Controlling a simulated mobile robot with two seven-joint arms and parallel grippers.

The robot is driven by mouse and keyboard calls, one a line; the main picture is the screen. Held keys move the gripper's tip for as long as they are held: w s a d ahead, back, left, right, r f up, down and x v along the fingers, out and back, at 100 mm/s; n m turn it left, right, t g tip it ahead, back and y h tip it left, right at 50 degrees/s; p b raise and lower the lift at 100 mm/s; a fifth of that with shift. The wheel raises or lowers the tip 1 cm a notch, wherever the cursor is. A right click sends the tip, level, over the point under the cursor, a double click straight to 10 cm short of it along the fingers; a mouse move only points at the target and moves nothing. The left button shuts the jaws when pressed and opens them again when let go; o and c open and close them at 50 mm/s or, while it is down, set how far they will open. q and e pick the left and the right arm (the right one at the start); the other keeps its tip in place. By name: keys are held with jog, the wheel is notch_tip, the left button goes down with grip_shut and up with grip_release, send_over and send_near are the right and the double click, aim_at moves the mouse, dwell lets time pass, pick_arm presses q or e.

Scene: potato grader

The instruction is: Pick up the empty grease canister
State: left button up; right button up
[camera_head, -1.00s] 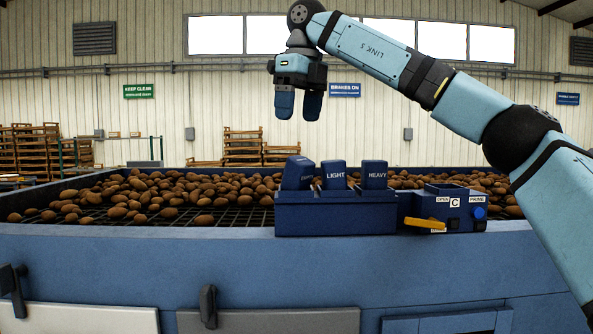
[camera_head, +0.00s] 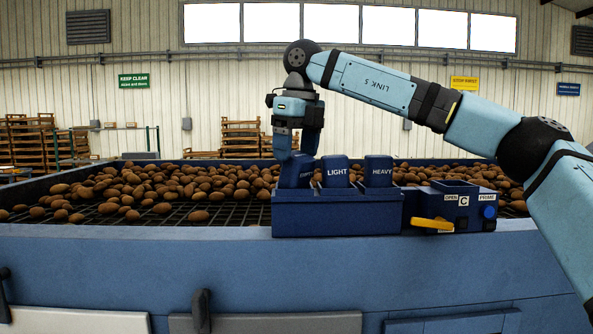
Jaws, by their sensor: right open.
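The empty grease canister (camera_head: 296,175) is a dark blue block with a partly readable label, standing slightly tilted in the left end of the dark blue rack (camera_head: 336,215). The LIGHT canister (camera_head: 335,172) and the HEAVY canister (camera_head: 379,172) stand upright to its right in the same rack. My right gripper (camera_head: 297,148) points down over the empty canister, with its dark blue fingers apart at the canister's top. I cannot tell whether they touch it or straddle it. My left gripper is not in view.
A control box (camera_head: 456,202) with a yellow lever (camera_head: 431,224), an OPEN label and a blue PRIME button adjoins the rack on the right. Potatoes (camera_head: 150,188) lie on the grader's mesh behind. Wooden pallets (camera_head: 240,138) stand farther back. The air left of the gripper is free.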

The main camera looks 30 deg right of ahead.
aim_at(296, 169)
jog(key=f, duration=0.2)
jog(key=f+p, duration=0.1)
jog(key=f, duration=0.1)
jog(key=shift+w+d+f, duration=0.15)
jog(key=shift+w+f, duration=0.05)
jog(key=shift+f, duration=0.15)
jog(key=c, duration=0.8)
